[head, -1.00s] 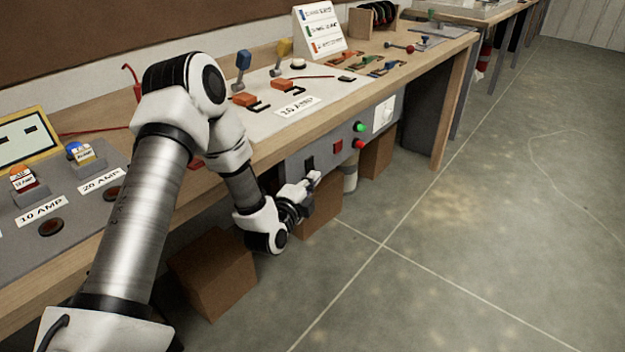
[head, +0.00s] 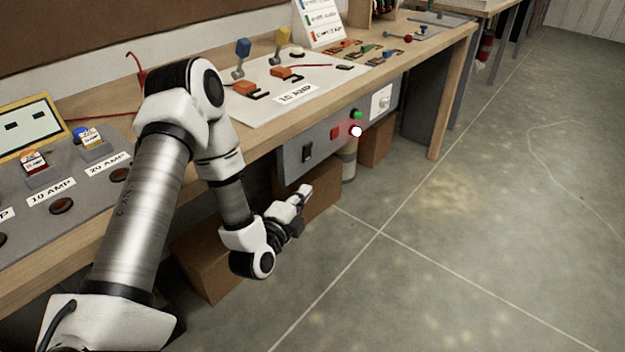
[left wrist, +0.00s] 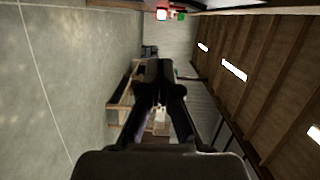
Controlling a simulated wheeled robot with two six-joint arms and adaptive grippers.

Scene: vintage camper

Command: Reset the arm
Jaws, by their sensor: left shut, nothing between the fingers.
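My left arm reaches down in front of the workbench, and my left gripper (head: 302,196) is below the front control panel (head: 330,138), apart from it. The gripper is shut and empty. In the left wrist view its fingers (left wrist: 158,85) come together with nothing between them. The panel carries a black rocker switch (head: 307,152), a green button (head: 356,114), a small red button (head: 336,132) and a round lamp (head: 356,131) that glows bright. My right gripper is not in view.
Cardboard boxes (head: 215,262) stand on the floor under the bench. The wooden bench top (head: 440,42) holds lever switches, fuse blocks, a label stand (head: 320,22) and a yellow-framed meter (head: 35,125). The floor (head: 450,230) to the right is clear.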

